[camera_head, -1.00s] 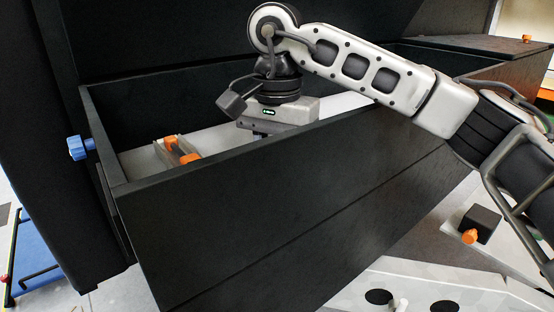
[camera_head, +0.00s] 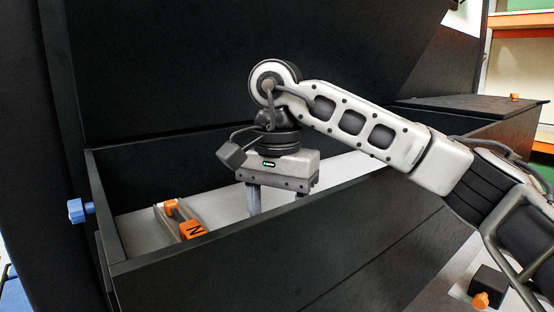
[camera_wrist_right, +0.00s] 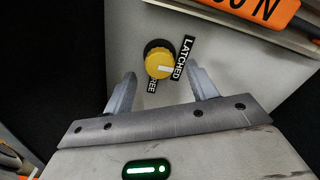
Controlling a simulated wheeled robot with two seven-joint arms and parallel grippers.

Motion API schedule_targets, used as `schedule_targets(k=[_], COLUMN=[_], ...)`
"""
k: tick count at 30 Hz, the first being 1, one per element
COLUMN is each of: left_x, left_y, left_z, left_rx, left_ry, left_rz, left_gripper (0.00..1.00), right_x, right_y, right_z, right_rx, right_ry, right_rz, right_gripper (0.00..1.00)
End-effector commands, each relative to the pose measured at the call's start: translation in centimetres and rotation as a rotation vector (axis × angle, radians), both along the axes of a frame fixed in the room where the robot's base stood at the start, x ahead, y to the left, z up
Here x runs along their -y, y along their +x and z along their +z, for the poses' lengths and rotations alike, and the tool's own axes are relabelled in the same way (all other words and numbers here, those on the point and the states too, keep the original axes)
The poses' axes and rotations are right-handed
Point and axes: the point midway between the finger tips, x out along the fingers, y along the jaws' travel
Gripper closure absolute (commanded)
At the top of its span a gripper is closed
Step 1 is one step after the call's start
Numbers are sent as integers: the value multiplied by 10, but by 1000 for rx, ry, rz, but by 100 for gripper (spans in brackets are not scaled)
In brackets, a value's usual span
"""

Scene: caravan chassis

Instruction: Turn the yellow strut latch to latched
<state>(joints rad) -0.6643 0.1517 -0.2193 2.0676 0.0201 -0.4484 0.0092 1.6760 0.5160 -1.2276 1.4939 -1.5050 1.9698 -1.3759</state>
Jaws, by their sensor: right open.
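The yellow strut latch (camera_wrist_right: 158,66) is a round yellow knob with a white pointer mark, on a black base on a light grey panel. The LATCHED label (camera_wrist_right: 184,58) stands to its right and the partly covered FREE label (camera_wrist_right: 152,87) below it. The white mark lies on the knob's lower right half, roughly toward LATCHED. My right gripper (camera_wrist_right: 161,74) is open, its fingers either side of the knob in the picture; contact cannot be told. In the head view my right gripper (camera_head: 278,205) points down inside the black box, and the latch is hidden. My left gripper is out of view.
The black box (camera_head: 270,238) has a high front wall close to my right arm. An orange-marked bracket (camera_head: 180,222) lies left of the gripper inside it. A dark panel rises behind.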

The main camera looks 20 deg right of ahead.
Motion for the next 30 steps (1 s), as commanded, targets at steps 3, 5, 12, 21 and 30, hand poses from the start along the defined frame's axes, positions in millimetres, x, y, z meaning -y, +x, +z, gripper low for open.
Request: schedule_targets(k=[3, 5, 12, 21, 30], left_x=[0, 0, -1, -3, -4], left_y=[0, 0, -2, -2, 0], left_z=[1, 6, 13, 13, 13], left_rx=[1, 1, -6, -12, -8], left_ry=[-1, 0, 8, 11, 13], left_rz=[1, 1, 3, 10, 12], left_gripper=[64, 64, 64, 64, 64], right_x=[0, 0, 0, 0, 0], right_y=[1, 0, 0, 0, 0], right_z=[30, 49, 104, 134, 135], right_rx=[6, 7, 5, 1, 1], right_ry=[2, 0, -1, 1, 1], right_rz=[-1, 0, -1, 1, 1], right_gripper=[43, 43, 43, 43, 43])
